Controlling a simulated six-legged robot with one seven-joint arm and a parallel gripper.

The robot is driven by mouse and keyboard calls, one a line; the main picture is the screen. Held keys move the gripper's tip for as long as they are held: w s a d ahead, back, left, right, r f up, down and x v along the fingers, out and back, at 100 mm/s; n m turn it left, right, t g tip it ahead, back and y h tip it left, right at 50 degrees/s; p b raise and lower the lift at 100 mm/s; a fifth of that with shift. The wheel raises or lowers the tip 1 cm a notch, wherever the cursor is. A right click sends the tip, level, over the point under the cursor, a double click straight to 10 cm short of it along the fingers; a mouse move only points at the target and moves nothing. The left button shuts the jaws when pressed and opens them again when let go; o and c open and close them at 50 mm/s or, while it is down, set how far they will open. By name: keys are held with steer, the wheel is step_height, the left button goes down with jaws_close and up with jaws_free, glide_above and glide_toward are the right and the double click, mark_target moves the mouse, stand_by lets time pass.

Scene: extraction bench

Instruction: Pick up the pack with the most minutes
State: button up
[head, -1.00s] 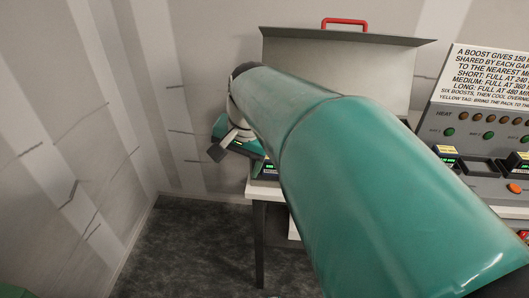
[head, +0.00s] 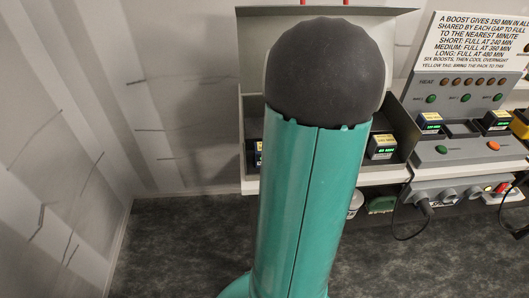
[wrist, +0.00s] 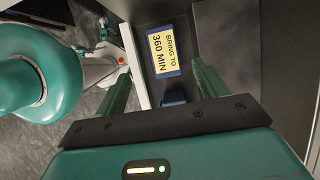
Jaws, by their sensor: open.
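In the head view, an open grey case holds a dark pack (head: 381,147) with a green readout at its right and another pack (head: 259,153) partly hidden at its left. Two more packs sit in the charger, one at left (head: 428,122) and one at right (head: 496,121). The readouts are too small to read surely. In the wrist view, a blue pack (wrist: 178,66) bears a yellow tag reading "BRING TO 360 MIN". A dark blue object (wrist: 173,97) lies nearer, partly hidden. My gripper (wrist: 162,72) is open and empty, its fingers either side of this area. My arm hides the case's middle.
The case (head: 405,125) has a raised lid. The charger (head: 468,100) stands to its right, with lamps, buttons and a printed sign (head: 475,45). Plugs and a cable (head: 425,208) hang below the bench's front edge. The floor (head: 160,245) at left is clear.

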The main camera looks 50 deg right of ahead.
steer(key=x, duration=0.3)
steer(key=shift+f, duration=0.35)
steer(key=x, duration=0.4)
steer(key=shift+w+f, duration=0.25)
steer(key=shift+w, duration=0.1)
steer(key=c, duration=1.5)
